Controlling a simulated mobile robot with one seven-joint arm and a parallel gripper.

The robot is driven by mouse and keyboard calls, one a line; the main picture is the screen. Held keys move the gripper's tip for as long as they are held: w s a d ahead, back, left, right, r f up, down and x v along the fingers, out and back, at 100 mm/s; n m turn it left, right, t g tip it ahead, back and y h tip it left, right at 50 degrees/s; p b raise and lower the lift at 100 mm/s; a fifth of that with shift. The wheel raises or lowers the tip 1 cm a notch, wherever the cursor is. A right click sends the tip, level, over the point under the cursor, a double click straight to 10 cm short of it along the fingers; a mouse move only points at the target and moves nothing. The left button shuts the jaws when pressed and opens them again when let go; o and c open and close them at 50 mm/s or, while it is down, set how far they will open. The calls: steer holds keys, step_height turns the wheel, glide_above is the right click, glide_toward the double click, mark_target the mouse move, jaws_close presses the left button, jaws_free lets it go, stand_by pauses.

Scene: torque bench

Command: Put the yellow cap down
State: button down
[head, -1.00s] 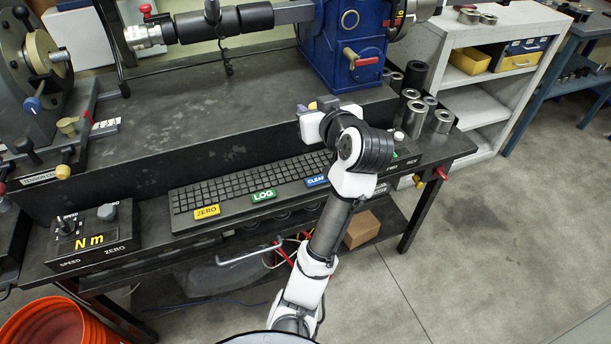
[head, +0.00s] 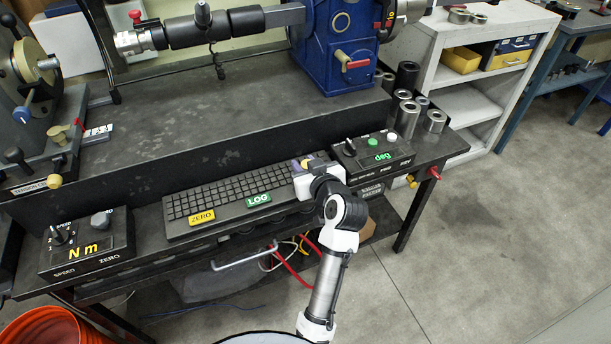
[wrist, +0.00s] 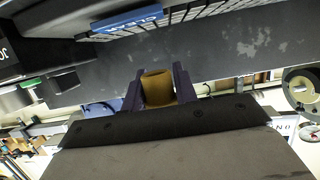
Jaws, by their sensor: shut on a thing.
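The yellow cap (wrist: 157,88) sits between the two purple fingers of my gripper (wrist: 155,92) in the wrist view. The gripper is shut on it. In the head view my gripper (head: 305,164) is over the right end of the keyboard (head: 235,190), and a small yellow bit of the cap (head: 309,162) shows there. The gap between the cap and the surface below cannot be told.
The box with the "deg" display (head: 375,153) stands just right of my gripper. The "N m" box (head: 88,245) is at the left. A blue machine (head: 345,50) and steel cylinders (head: 407,118) stand behind. The dark ledge (head: 200,110) behind the keyboard is mostly clear.

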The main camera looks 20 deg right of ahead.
steer(key=shift+f, duration=2.15)
steer(key=shift+f, duration=0.15)
steer(key=c, duration=1.1)
jaws_free()
steer(key=shift+r, duration=0.3)
steer(key=b+v, duration=0.2)
steer(key=v, duration=1)
